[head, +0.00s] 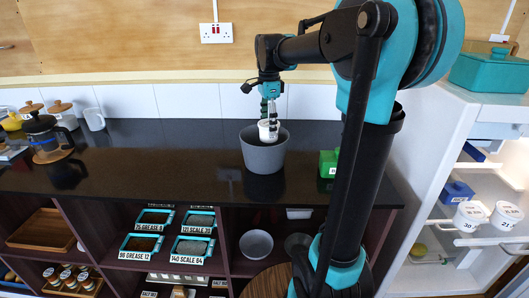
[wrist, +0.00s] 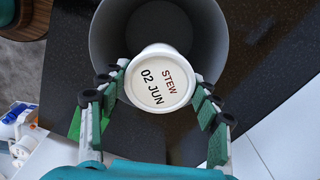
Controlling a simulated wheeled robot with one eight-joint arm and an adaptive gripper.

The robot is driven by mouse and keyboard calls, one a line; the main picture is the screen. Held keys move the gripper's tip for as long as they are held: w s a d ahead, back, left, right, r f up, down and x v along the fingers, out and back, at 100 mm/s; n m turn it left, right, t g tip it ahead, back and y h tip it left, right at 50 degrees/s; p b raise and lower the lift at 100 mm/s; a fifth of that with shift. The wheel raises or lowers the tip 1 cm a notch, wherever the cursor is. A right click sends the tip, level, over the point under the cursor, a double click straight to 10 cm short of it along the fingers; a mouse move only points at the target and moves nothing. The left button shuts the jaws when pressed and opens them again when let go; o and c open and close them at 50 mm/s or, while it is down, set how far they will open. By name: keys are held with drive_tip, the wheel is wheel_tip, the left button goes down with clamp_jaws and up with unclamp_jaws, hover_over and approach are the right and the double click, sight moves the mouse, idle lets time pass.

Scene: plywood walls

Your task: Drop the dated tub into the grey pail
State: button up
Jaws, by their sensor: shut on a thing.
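The dated tub (head: 268,130) is white, and its lid reads "STEW 02 JUN" in the wrist view (wrist: 160,82). My gripper (head: 269,118) is shut on the tub, with green-padded fingers on both sides of it in the wrist view (wrist: 157,98). The grey pail (head: 263,157) stands on the dark counter. In the head view the tub is at the pail's mouth. In the wrist view the tub overlaps the near part of the pail's opening (wrist: 103,40), and the pail's inside looks empty where it shows. The tub's exact height against the rim is hard to tell.
A green box (head: 328,164) stands right of the pail. A French press (head: 47,138) and a white mug (head: 94,119) are at the counter's left. An open white fridge (head: 440,130) at right holds white tubs (head: 470,216). The counter (head: 170,150) left of the pail is clear.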

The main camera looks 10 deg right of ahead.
drive_tip(key=o, duration=1.4)
drive_tip(key=shift+r, duration=0.1)
wheel_tip(320, 180, up, 12)
drive_tip(key=shift+s, duration=0.1)
